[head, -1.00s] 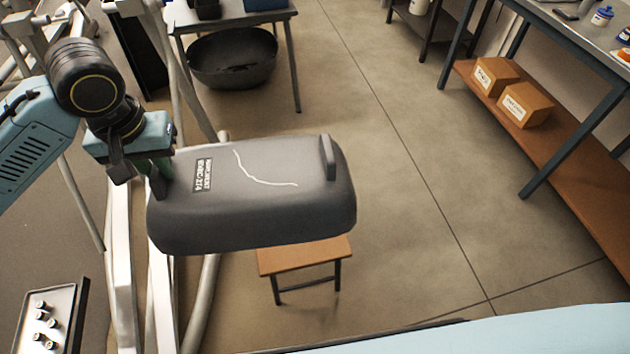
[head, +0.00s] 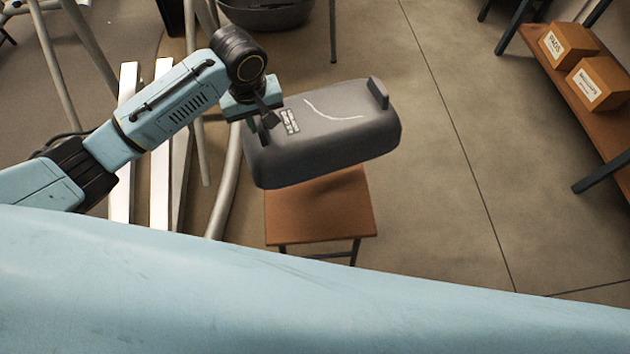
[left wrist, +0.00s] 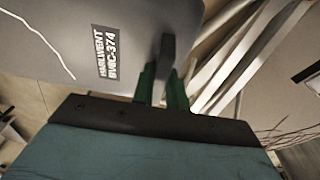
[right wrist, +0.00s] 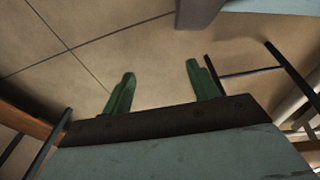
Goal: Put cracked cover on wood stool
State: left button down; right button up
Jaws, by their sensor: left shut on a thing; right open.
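The cracked cover (head: 335,135) is a dark grey rounded shell with a pale crack line and a label. In the head view my left gripper (head: 270,118) is shut on its left end and holds it in the air. The left wrist view shows the cover (left wrist: 60,50) and the green fingers of the left gripper (left wrist: 163,85) at its handle. The wood stool (head: 320,215) has a brown square seat and dark legs; the cover hangs above it and hides its far part. My right gripper (right wrist: 158,88) is open and empty in the right wrist view.
White beams (head: 160,150) and grey pipes stand left of the stool. A dark round basin (head: 268,14) is at the back. A shelf with cardboard boxes (head: 598,84) is at the right. The floor between stool and shelf is clear.

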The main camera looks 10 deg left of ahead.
pick_arm(q)
jog(key=shift+n, duration=0.7)
jog(key=f+b, duration=0.1)
jog(key=f, duration=0.2)
jog(key=f+b, duration=0.1)
jog(key=f, duration=0.3)
jog(key=shift+s+a+f, duration=0.1)
jog(key=shift+a+f, duration=0.1)
jog(key=shift+f, duration=0.05)
jog(key=shift+f+b, duration=0.45)
jog(key=shift+f, duration=0.25)
notch_tip(320, 180, down, 9)
jog(key=b, duration=0.4)
pick_arm(e)
jog(key=w+a+r+t, duration=0.1)
jog(key=w+a+r, duration=0.3)
jog(key=w+r, duration=0.3)
notch_tip(320, 180, up, 3)
jog(key=shift+w+r, duration=0.15)
jog(key=shift+w, duration=0.1)
pick_arm(q)
jog(key=shift+f, duration=0.15)
jog(key=c, duration=1.8)
grip_release()
jog(key=shift+s+a+f, duration=0.1)
jog(key=shift+s+f, duration=0.05)
jog(key=shift+f, duration=0.05)
jog(key=shift+c, duration=0.2)
jog(key=o, duration=0.4)
jog(key=shift+o, duration=0.2)
